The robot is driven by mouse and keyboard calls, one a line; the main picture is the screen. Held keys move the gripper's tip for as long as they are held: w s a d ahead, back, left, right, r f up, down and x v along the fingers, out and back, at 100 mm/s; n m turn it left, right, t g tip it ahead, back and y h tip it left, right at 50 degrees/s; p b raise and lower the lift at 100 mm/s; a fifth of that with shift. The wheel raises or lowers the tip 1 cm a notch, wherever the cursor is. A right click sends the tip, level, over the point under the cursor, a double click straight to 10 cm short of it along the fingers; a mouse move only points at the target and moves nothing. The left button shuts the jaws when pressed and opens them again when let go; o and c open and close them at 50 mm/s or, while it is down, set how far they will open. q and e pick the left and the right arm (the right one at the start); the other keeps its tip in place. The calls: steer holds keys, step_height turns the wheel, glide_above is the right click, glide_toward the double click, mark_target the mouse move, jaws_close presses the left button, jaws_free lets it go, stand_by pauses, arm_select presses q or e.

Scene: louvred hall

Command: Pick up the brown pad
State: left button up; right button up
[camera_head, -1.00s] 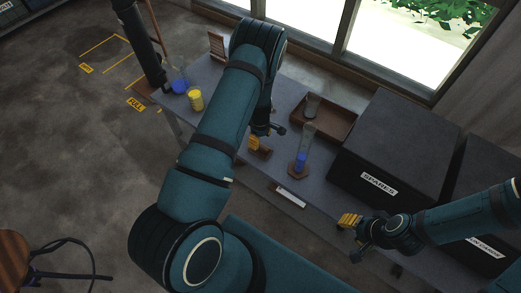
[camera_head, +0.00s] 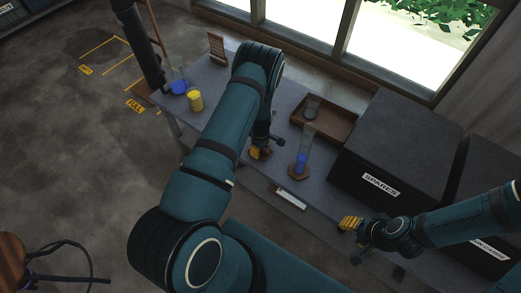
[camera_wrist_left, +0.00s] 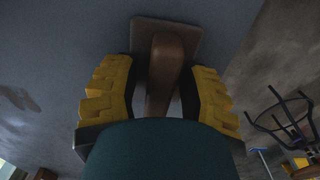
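The brown pad (camera_wrist_left: 192,38) shows in the left wrist view as a flat square base with a raised rounded grip along its middle. It lies on the grey bench. My left gripper (camera_wrist_left: 163,95) is open, with its yellow fingers on either side of the grip and small gaps visible. In the head view the left gripper (camera_head: 259,151) is low at the bench, and the pad (camera_head: 267,154) is mostly hidden by it. My right gripper (camera_head: 354,241) is open and empty at the bench's front edge.
A clear cylinder with blue liquid (camera_head: 302,159) stands just right of the left gripper. A wooden tray (camera_head: 338,123), a black SPARES box (camera_head: 400,145), a yellow jar (camera_head: 195,101) and a blue-filled beaker (camera_head: 179,87) stand on the bench (camera_head: 225,80).

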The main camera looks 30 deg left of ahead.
arm_select(q)
jaws_close()
step_height(320, 180, up, 10)
steer(key=shift+f+p, duration=0.1)
steer(key=shift+p, duration=0.95)
steer(key=shift+w, duration=0.1)
